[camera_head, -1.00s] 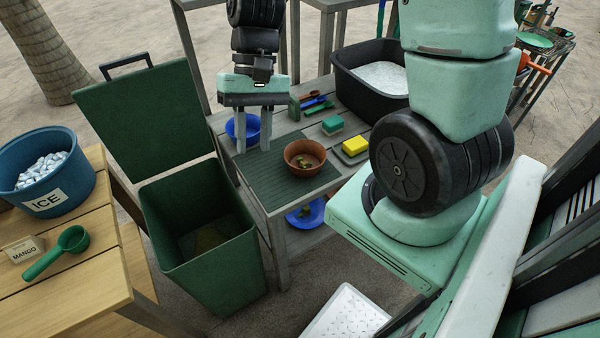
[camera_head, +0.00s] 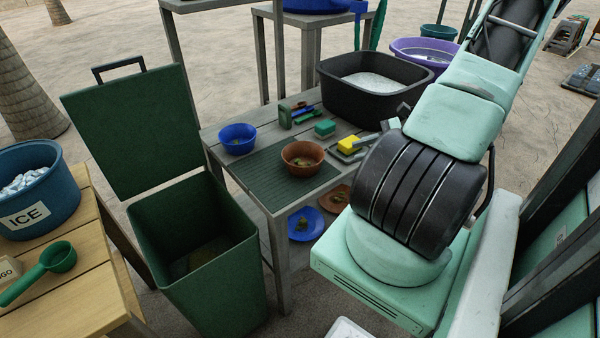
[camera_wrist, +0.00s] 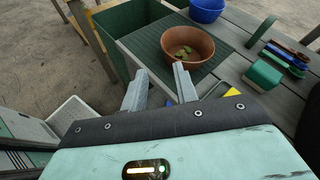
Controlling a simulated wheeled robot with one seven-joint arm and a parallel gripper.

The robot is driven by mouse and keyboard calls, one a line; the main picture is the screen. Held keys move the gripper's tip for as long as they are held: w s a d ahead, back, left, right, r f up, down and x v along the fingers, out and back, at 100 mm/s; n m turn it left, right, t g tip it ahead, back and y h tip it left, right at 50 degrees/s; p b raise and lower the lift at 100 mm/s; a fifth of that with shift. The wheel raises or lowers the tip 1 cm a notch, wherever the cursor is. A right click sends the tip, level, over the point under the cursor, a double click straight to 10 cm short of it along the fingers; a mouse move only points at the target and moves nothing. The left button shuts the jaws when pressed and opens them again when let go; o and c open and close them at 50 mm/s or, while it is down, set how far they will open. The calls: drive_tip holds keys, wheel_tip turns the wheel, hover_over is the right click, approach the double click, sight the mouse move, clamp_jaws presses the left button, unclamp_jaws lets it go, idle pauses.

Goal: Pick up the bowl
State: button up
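A brown clay bowl (camera_head: 302,167) with green scraps inside stands upright on the dark ribbed mat (camera_head: 262,186) on the grey table. A smaller blue bowl (camera_head: 238,146) stands behind it to the left, at the table's edge. In the wrist view the brown bowl (camera_wrist: 190,66) is just beyond my fingertips, and the blue bowl (camera_wrist: 206,11) is farther off. My gripper (camera_wrist: 160,70) is open and empty, its two fingers apart and not visibly touching either bowl. In the head view my gripper is mostly hidden behind my arm.
A green bin (camera_head: 205,270) with raised lid stands left of the table. A blue plate (camera_head: 303,235) and a brown plate (camera_head: 335,207) lie on the lower shelf.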

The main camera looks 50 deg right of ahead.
drive_tip(key=s, duration=0.1)
drive_tip(key=m, duration=0.1)
approach(308, 167)
drive_tip(key=shift+t, duration=0.3)
drive_tip(key=x, duration=0.4)
drive_tip(key=shift+w+f+p, duration=0.1)
drive_tip(key=shift+w+p, duration=0.1)
drive_tip(key=shift+p, duration=0.15)
drive_tip(key=x, duration=0.5)
drive_tip(key=shift+w+a+f+p, duration=0.15)
drive_tip(key=shift+w+a+p, duration=0.05)
drive_tip(key=shift+a+p, duration=0.15)
clamp_jaws()
